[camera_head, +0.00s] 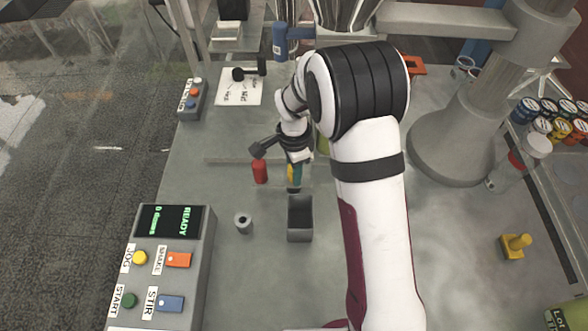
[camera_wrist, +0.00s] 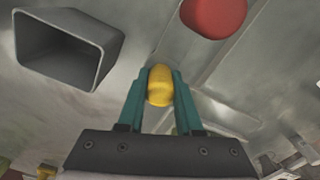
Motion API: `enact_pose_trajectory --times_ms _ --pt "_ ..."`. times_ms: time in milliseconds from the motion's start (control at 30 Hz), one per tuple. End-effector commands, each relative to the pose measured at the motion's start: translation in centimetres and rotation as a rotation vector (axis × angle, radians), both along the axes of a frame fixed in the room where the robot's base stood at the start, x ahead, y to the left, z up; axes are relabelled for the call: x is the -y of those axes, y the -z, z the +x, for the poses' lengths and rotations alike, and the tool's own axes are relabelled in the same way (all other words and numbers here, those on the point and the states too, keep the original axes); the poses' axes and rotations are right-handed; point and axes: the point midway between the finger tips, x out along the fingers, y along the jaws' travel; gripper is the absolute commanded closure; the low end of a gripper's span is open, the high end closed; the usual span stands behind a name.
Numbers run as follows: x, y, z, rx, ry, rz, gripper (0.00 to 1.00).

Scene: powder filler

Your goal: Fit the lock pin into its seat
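My gripper (camera_head: 294,182) is low over the middle of the bench, its teal fingers pointing down. In the wrist view the fingers (camera_wrist: 160,88) are closed against both sides of a small rounded yellow piece, which I take to be the lock pin (camera_wrist: 159,86). A little yellow also shows between the fingers in the head view. The pin's lower end and any contact with the bench cannot be made out. I cannot tell for certain which part is the seat. A short grey cylinder with a dark top opening (camera_head: 243,223) stands front left of the gripper.
A red cylinder (camera_head: 260,171) stands close left of my gripper. An open grey rectangular bin (camera_head: 300,235) is just in front. The control panel (camera_head: 185,225) fills the front left. A yellow block with a peg (camera_head: 514,246) sits right, beyond my arm. Bench between is clear.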

Motion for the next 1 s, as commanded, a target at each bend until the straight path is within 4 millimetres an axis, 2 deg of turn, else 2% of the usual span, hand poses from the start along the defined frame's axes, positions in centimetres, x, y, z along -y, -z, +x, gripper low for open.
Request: enact_pose_trajectory --times_ms 33,200,467,567,667,1000 --pt "0.0 0.0 0.0 0.0 0.0 0.0 0.59" --pt "0.0 0.0 0.0 0.0 0.0 0.0 0.31" --pt "0.0 0.0 0.0 0.0 0.0 0.0 0.31" --pt "0.0 -0.8 0.1 0.002 -0.001 0.001 0.31" --pt "0.0 -2.6 0.1 0.005 -0.001 0.001 0.31" --pt "0.0 -12.4 0.1 0.006 0.001 0.001 0.31"
